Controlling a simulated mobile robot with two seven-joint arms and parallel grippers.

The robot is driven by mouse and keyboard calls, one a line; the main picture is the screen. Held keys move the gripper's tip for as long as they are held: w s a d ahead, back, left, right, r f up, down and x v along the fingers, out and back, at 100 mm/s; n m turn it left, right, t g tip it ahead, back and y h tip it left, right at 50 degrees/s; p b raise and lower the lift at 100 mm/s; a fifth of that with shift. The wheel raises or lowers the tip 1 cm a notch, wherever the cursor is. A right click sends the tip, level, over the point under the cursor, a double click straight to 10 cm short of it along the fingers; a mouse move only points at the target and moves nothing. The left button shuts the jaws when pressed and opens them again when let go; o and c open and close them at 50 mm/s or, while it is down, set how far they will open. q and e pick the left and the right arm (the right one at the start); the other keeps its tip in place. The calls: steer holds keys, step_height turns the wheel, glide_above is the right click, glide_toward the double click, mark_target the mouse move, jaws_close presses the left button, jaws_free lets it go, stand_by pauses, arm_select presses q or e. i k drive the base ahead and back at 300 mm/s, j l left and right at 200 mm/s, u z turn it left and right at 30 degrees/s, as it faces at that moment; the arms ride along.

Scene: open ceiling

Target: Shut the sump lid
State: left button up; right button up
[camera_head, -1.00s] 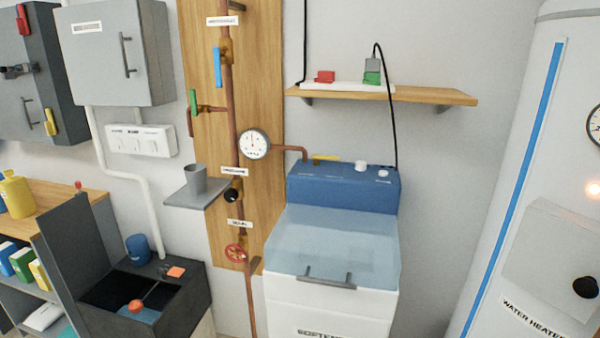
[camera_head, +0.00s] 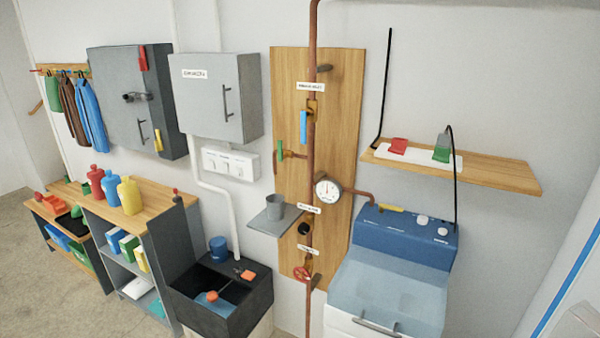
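The sump is a dark open box (camera_head: 248,308) on a pale base, left of the pipe board. Inside the sump are an orange-red float (camera_head: 212,296) on a rod and a patch of blue water (camera_head: 218,308). A blue cup-like item (camera_head: 218,248) and an orange piece (camera_head: 247,275) sit on the back rim. Neither of my grippers shows in this view.
A shelf unit (camera_head: 130,215) with coloured bottles stands left of the lid. A small grey shelf (camera_head: 268,223) with a grey cup (camera_head: 276,207) juts out above the sump's right. The softener (camera_head: 390,285) stands to the right. Floor (camera_head: 45,285) is clear at lower left.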

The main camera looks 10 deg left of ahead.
mark_target(169, 231)
steer(key=i+j+z, duration=0.15)
steer(key=j, duration=0.7)
steer(key=j+z, duration=0.1)
steer(key=j, duration=0.7)
steer(key=i+j+z, duration=0.15)
steer(key=j, duration=0.7)
steer(key=j+z, duration=0.15)
steer(key=j, duration=0.7)
steer(key=j+z, duration=0.1)
steer(key=j, duration=0.75)
steer(key=k+j+z, duration=0.15)
steer(key=j, duration=0.7)
steer(key=j+z, duration=0.15)
steer(key=j, duration=0.7)
steer(key=k+j, duration=0.1)
steer(key=k, duration=0.55)
